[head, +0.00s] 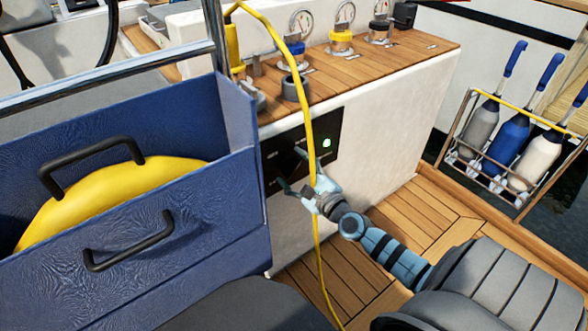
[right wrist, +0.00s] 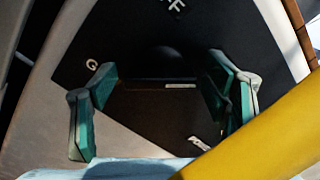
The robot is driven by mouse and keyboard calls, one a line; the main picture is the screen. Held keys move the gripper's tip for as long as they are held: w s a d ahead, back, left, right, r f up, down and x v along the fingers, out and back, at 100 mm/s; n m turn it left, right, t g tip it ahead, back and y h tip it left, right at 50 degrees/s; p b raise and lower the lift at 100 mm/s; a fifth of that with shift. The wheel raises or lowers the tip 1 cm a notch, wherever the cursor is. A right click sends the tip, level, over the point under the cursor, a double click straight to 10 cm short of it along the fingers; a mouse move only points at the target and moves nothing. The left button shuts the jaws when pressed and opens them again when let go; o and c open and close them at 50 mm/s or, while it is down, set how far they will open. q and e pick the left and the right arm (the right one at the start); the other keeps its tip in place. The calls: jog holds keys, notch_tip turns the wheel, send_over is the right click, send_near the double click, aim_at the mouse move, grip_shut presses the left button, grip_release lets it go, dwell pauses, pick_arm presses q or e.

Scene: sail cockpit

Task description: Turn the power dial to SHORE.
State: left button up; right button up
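The black power panel (head: 336,126) is on the white cockpit wall, with a green light (head: 327,143) lit at its right. My right gripper (head: 293,168) is in front of the panel. In the right wrist view its two teal fingers (right wrist: 162,88) are spread apart, with the dark power dial (right wrist: 165,62) between or just behind them; I cannot tell if they touch it. A small pale mark (right wrist: 180,86) shows near the dial. White letters show around it: an F at the top, a G at left, and an unreadable label at lower right. My left gripper is not in view.
A yellow cable (head: 305,95) hangs across the panel beside my right gripper and crosses the right wrist view closely. A blue bin (head: 190,235) with a yellow thing inside stands left. Gauges and fittings stand on the wooden ledge (head: 345,75). A bottle rack (head: 458,125) is at right.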

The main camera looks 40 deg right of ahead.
jog(key=shift+s, duration=0.1)
jog(key=s, duration=1.2)
jog(key=shift+w+a, duration=0.1)
